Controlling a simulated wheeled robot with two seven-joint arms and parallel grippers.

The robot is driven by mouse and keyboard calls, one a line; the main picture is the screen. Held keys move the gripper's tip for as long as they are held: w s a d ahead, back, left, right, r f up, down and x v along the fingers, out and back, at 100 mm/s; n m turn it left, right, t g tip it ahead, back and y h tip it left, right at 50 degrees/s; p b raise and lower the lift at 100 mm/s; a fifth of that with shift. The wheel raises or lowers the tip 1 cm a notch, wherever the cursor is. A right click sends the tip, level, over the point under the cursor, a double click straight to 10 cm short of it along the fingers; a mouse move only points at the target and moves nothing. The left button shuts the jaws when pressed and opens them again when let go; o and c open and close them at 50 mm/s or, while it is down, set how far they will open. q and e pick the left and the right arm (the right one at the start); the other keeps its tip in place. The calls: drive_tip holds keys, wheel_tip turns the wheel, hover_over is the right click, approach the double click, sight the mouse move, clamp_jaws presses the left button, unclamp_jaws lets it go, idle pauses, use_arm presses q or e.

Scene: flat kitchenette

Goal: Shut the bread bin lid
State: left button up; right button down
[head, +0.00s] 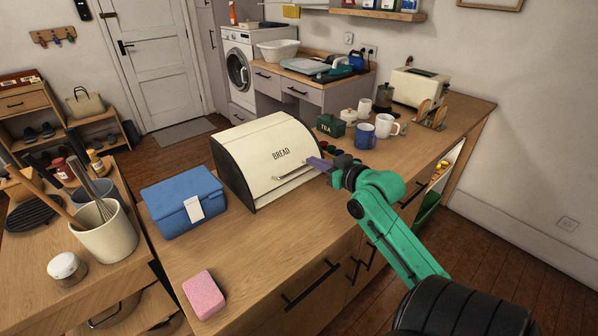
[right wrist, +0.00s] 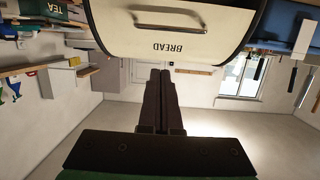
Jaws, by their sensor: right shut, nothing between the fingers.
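The cream bread bin (head: 262,150) with dark sides stands on the wooden counter. Its curved lid (head: 280,140), marked BREAD, is down over the front, with the handle (head: 297,172) low near the front edge. I see no open gap. The lid also fills the top of the right wrist view (right wrist: 205,50), upside down, with its handle (right wrist: 168,22). My right gripper (head: 313,161) is shut and empty, its fingertips at the lid's right front edge near the handle. I cannot tell whether they touch it. The fingers also show in the right wrist view (right wrist: 160,75). My left gripper is out of view.
A blue box (head: 183,203) stands left of the bin, and a pink sponge (head: 204,294) lies in front. A green TEA tin (head: 330,125), a blue mug (head: 365,135) and a white mug (head: 386,125) stand behind the gripper. The counter in front of the bin is clear.

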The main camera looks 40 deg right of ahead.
sight(286, 164)
drive_tip(key=shift+n+y, duration=0.3)
drive_tip(key=shift+y, duration=0.1)
drive_tip(key=p+x, duration=0.1)
drive_tip(key=x, duration=0.2)
drive_tip(key=p+x, duration=0.1)
drive_tip(key=x, duration=0.2)
drive_tip(key=a+p+x, duration=0.1)
drive_tip(key=x, duration=0.3)
drive_tip(key=shift+w+r, duration=0.1)
drive_tip(key=s+f+p, duration=0.1)
drive_tip(key=s+f, duration=0.1)
drive_tip(key=shift+s+f, duration=0.15)
drive_tip(key=shift+s, duration=0.2)
drive_tip(key=shift+s+f, duration=0.2)
drive_tip(key=shift+s, duration=0.2)
drive_tip(key=shift+w+f, duration=0.15)
